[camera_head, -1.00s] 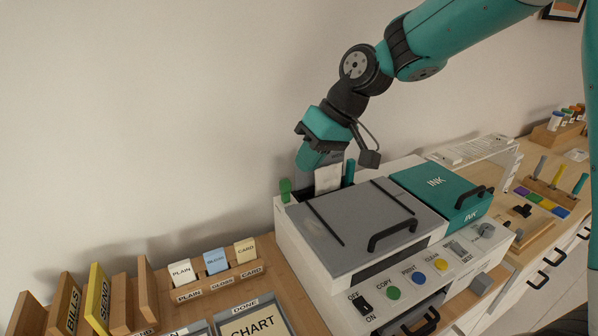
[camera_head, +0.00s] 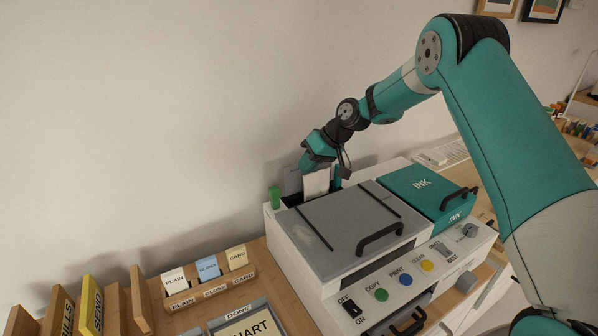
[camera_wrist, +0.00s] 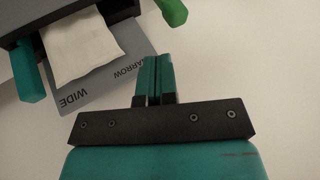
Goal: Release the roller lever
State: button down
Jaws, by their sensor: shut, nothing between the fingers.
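A green lever (camera_head: 275,197) stands upright at the rear left corner of the printer (camera_head: 330,238). A teal lever (camera_head: 338,179) stands on the other side of the paper slot. No label shows which is the roller lever. In the wrist view the green lever (camera_wrist: 172,11) is at the top and the teal lever (camera_wrist: 28,78) is at the left. My gripper (camera_head: 308,166) is shut and empty behind the rear slot. Its fingers (camera_wrist: 155,62) point between the levers and appear apart from both. White paper (camera_head: 317,184) stands in the slot before a grey plate marked WIDE and NARROW (camera_wrist: 125,76).
The printer has a grey lid (camera_head: 340,226) with a black handle and a teal INK cover (camera_head: 425,190). A card rack (camera_head: 210,287) and wooden dividers (camera_head: 115,308) stand to the left. The wall (camera_head: 130,130) is close behind. My arm spans the right side.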

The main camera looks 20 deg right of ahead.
aim_at(275, 198)
jog(key=p+x, duration=0.3)
jog(key=x, duration=0.5)
jog(key=shift+w+a+f, duration=0.1)
jog(key=shift+a+f, duration=0.1)
jog(key=shift+f, duration=0.1)
